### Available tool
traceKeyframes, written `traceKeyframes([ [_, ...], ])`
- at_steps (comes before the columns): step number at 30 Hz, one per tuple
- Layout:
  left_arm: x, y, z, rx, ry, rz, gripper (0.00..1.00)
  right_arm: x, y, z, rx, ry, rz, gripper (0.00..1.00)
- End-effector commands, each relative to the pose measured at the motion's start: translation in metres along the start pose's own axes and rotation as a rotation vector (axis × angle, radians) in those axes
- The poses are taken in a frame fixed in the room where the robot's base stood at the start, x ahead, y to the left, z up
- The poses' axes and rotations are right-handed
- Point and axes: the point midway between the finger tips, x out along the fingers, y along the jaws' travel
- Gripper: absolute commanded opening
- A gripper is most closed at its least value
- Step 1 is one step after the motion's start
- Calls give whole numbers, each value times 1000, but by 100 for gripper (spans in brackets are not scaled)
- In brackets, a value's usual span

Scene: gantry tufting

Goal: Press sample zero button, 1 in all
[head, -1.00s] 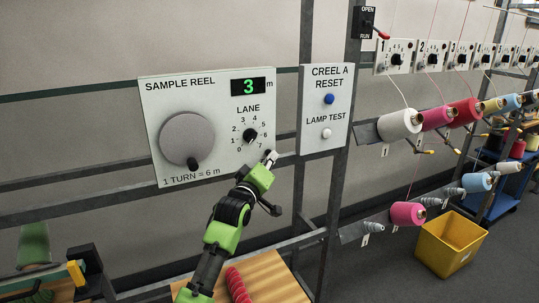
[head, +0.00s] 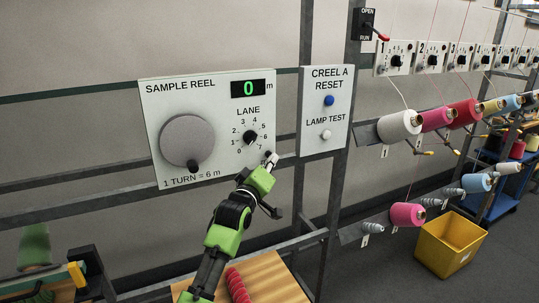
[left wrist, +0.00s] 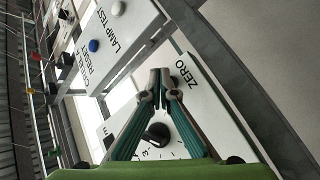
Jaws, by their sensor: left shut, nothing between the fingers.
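The sample reel panel (head: 215,95) is a white board with a grey crank disc (head: 187,140), a lane knob (head: 250,138) and a display (head: 248,88) reading green 0. My left gripper (head: 271,159) is shut and empty at the panel's lower right corner. In the left wrist view the closed fingertips (left wrist: 163,80) lie beside the word ZERO (left wrist: 187,73) on the panel. The zero button itself is hidden by the fingertips, and I cannot tell whether they touch it. My right gripper is not in view.
The creel panel (head: 338,95) to the right carries a blue reset button (head: 329,100) and a white lamp test button (head: 326,135). Metal frame bars surround both panels. Yarn cones (head: 400,125) and a yellow bin (head: 449,244) stand farther right.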

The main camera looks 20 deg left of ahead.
Motion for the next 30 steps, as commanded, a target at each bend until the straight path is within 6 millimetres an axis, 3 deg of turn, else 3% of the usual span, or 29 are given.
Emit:
traceKeyframes([
  [14, -6, 5, 4, -1, 0, 0, 0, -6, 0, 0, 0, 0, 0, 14],
  [30, -39, 29, 28, -2, -1, -1, 0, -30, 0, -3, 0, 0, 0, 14],
])
